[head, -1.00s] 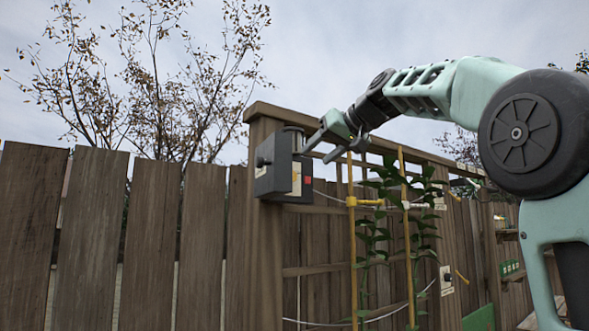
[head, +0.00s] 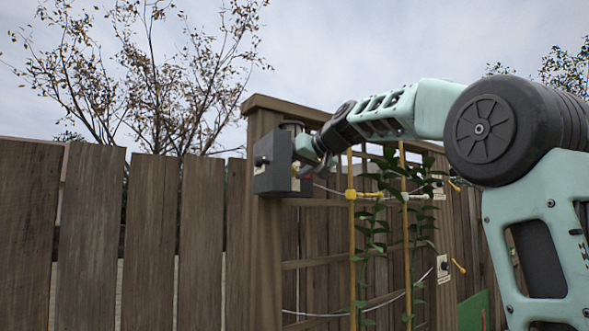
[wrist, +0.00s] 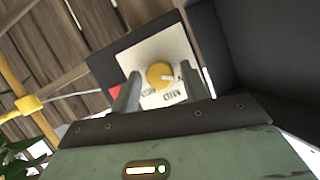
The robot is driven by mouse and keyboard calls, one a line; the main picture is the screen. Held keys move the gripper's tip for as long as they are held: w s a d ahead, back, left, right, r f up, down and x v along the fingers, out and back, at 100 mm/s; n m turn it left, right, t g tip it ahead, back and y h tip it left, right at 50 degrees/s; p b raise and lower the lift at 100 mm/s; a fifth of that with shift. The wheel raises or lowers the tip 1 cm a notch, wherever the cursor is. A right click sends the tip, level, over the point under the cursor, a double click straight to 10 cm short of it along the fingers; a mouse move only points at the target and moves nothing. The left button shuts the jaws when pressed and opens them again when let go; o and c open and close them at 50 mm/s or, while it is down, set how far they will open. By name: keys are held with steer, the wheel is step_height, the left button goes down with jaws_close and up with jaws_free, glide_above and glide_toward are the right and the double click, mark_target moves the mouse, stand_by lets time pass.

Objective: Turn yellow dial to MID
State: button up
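The yellow dial (wrist: 160,74) sits on a pale label plate (wrist: 146,52) in the wrist view. The plate is on the side of a dark grey box (head: 268,177) fixed to a wooden post. Lettering shows on the plate around the dial, upside down and too small to read surely. A pale mark shows on the dial's right side. My gripper (wrist: 163,94) is open, with its two fingers apart on either side of the dial. In the head view my gripper (head: 308,167) is close against the box's right face and mostly hides the dial.
A wooden fence (head: 148,245) runs to the left of the post. Yellow stakes (head: 351,240) with a climbing plant (head: 375,235) stand right of the box, below my arm. A white cable (head: 400,300) hangs low. Another small plate with a knob (head: 444,269) is lower right.

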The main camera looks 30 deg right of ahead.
steer(key=c, duration=0.7)
steer(key=m+y+b, duration=0.1)
steer(key=m+b, duration=0.1)
steer(key=m+y+b, duration=0.1)
steer(key=m+b, duration=0.1)
steer(key=shift+d+f+t+y, duration=0.2)
steer(key=shift+t+y, duration=0.2)
steer(key=m+y+b, duration=0.1)
steer(key=m+b, duration=0.1)
steer(key=m, duration=0.1)
steer(key=shift+d+f+t+y+b, duration=0.1)
steer(key=shift+t+y+b, duration=0.2)
steer(key=shift+b, duration=0.05)
steer(key=shift+m+b, duration=0.55)
steer(key=shift+m, duration=0.25)
steer(key=shift+t+y, duration=0.3)
steer(key=o, duration=1)
